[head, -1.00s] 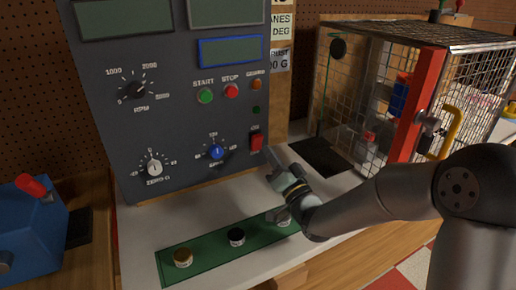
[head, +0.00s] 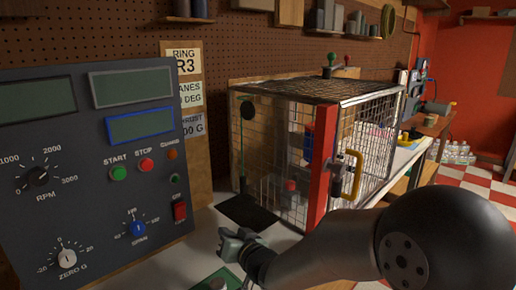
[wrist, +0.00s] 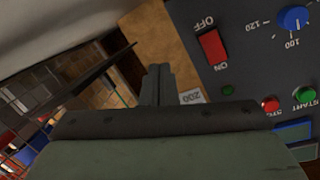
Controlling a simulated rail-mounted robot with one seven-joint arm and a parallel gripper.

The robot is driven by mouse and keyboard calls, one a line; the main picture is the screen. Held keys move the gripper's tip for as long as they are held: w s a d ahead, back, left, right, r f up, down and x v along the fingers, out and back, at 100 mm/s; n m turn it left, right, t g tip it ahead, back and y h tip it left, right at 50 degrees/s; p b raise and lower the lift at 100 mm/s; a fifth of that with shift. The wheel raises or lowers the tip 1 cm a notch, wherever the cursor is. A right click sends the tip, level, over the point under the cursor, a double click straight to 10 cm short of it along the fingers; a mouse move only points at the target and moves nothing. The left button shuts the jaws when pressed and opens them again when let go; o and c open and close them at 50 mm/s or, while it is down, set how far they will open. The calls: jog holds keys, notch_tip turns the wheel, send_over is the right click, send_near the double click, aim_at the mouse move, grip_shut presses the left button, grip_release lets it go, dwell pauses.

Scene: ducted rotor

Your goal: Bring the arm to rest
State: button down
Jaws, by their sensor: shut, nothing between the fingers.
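My gripper (head: 232,240) is low in the middle of the head view, over the light bench top in front of the control panel (head: 90,170) and left of the wire cage. Its fingers are together and hold nothing. In the wrist view the closed fingers (wrist: 157,84) point toward the board beside the panel. The red ON/OFF switch (wrist: 212,46) shows there, beside the fingers and apart from them. My arm reaches in from the lower right of the head view.
The wire mesh cage (head: 370,135) with a red post (head: 322,165) and yellow handle (head: 351,175) stands right of my gripper. A dark mat (head: 247,211) lies before it. A green strip (head: 222,280) is partly in view at the bottom.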

jog(key=s+d+h, duration=0.1)
jog(key=d+h, duration=0.1)
jog(key=d, duration=0.1)
jog(key=s+d+f+g+h, duration=0.1)
jog(key=d+h, duration=0.1)
jog(key=d, duration=0.1)
jog(key=s+d+g+h+p, duration=0.1)
jog(key=d+h, duration=0.1)
jog(key=d, duration=0.2)
jog(key=shift+s+f+m, duration=0.1)
jog(key=shift+f+m, duration=0.2)
jog(key=shift+f, duration=0.1)
jog(key=s+d+g+h+p, duration=0.1)
jog(key=s+d+g, duration=0.4)
jog(key=s, duration=0.7)
jog(key=s+d+m+g+h+p, duration=0.1)
jog(key=s+d+g, duration=0.4)
jog(key=s, duration=0.8)
jog(key=d+h, duration=0.1)
jog(key=d, duration=0.2)
jog(key=shift+d+f+m+h+p, duration=0.2)
jog(key=shift+d+m+h+p, duration=0.1)
jog(key=shift+d+h+p, duration=0.1)
